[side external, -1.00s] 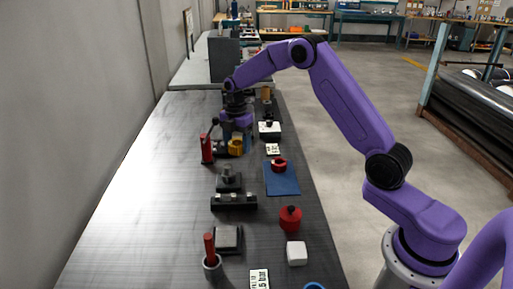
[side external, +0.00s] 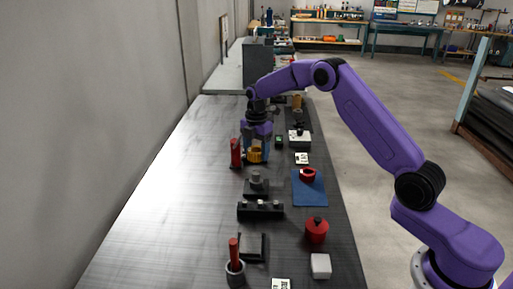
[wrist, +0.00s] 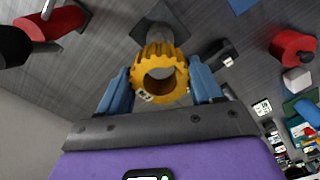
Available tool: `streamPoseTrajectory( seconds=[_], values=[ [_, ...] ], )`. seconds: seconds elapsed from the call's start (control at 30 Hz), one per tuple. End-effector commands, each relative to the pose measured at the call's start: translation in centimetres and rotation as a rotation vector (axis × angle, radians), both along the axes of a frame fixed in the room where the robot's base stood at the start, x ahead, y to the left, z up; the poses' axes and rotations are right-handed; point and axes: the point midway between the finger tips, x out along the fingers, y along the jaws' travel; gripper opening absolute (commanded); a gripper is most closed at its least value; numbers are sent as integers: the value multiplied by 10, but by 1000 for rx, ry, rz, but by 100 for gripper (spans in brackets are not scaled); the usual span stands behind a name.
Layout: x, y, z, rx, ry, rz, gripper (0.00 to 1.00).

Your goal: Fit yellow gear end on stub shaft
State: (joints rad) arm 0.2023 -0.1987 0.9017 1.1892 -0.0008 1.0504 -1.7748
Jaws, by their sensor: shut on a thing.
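My gripper (wrist: 160,70) is shut on the yellow gear (wrist: 160,57), with a blue finger on each side. In the wrist view the gear's round bore faces the camera. In the side view the yellow gear (side external: 255,156) hangs under my gripper (side external: 257,150), just behind the stub shaft (side external: 257,175). The stub shaft is a short grey post on a dark square base. In the wrist view its base (wrist: 150,22) shows beyond the gear, which partly covers it. The gear and shaft look apart, but the exact gap is unclear.
A red upright handle (side external: 236,152) stands close left of my gripper. A dark bar with several pegs (side external: 261,209) lies in front of the shaft. A blue mat with a red part (side external: 309,188) lies to the right. The table's left side is clear.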

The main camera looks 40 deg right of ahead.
Motion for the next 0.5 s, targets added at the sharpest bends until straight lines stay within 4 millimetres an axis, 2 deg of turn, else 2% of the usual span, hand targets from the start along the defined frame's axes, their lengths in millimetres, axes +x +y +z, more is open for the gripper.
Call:
streamPoseTrajectory(
  seconds=[0.5],
  values=[
    [0,0,-40,0,0,0,20]
  ],
)
